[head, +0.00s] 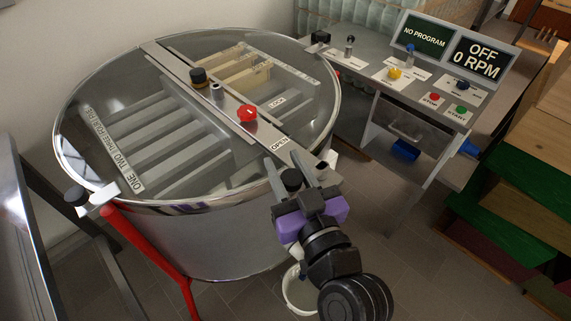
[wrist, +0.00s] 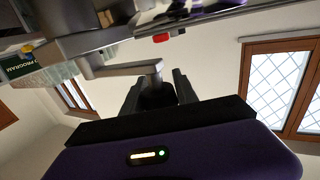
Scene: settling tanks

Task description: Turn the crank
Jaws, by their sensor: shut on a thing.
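A round steel tank (head: 215,235) with a clear lid (head: 150,75) stands on red legs in the head view. My gripper (head: 284,167) is at the tank's front right rim, beside the OPEN label. Its two fingers are shut on the crank's black knob (head: 291,180), one finger on each side. In the wrist view my gripper (wrist: 158,86) holds the same knob (wrist: 157,97), which joins the end of a grey metal crank arm (wrist: 125,70). The fingers hide part of the knob, and much of the crank is hidden in the head view.
A red knob (head: 247,113) and a black-and-brass knob (head: 198,76) sit on the lid's crossbar. A control desk (head: 360,60) at the back right has a screen (head: 478,60) reading OFF, 0 RPM. A white bucket (head: 297,292) stands below my gripper. Wooden boxes (head: 515,170) stand at right.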

